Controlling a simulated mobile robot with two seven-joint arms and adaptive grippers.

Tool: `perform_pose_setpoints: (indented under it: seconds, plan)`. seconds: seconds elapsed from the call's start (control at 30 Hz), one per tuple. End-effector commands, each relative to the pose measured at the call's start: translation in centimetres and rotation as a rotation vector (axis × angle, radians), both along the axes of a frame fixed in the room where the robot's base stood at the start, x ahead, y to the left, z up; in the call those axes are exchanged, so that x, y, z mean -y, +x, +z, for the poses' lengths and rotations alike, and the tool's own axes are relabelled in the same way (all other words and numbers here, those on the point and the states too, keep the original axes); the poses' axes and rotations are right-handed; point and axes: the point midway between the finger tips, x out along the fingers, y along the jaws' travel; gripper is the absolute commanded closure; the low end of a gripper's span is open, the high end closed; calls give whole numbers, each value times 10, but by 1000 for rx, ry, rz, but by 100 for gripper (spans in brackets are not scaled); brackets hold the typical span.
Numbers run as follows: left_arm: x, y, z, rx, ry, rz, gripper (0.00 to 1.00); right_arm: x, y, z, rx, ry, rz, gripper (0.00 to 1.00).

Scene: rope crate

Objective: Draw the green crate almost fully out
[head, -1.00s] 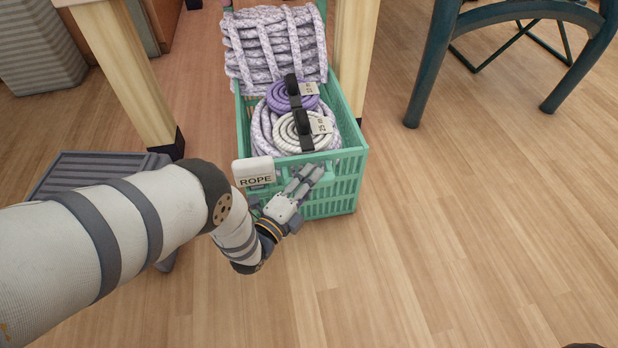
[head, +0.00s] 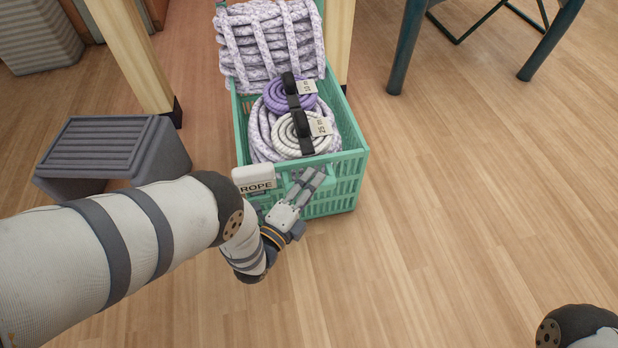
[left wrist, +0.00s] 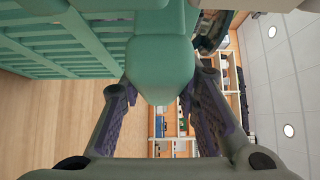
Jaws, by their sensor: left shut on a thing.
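The green crate (head: 344,192) stands on the floor, its front well forward of the wooden table legs and its back part between them. It holds a lilac-white rope stack (head: 268,45) at the back and coiled ropes (head: 300,132) in front. A white ROPE label (head: 255,179) hangs on its front. My left gripper (head: 306,186) is at the crate's front, right of the label. In the left wrist view, the fingers (left wrist: 158,98) lie on both sides of a rounded green part of the crate (left wrist: 160,68), shut on it. My right gripper is out of view.
A grey step stool (head: 110,150) stands on the floor left of the crate. Wooden table legs (head: 128,55) flank the crate's back. A dark green chair (head: 408,45) is at the upper right. The floor (head: 460,210) right of the crate is clear.

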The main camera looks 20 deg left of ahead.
Motion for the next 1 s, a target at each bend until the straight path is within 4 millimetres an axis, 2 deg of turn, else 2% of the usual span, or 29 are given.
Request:
perform_pose_setpoints:
  seconds: [0.67,0.7,0.77,0.8,1.0]
  plan:
    - [6,-7,0,0,-1,-4,100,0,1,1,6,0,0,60]
    - [6,-7,0,0,-1,-4,69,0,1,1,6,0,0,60]
    - [6,-7,0,0,-1,-4,55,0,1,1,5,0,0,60]
    - [6,-7,0,0,-1,-3,51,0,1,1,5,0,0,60]
    - [5,-6,0,0,0,-1,51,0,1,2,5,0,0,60]
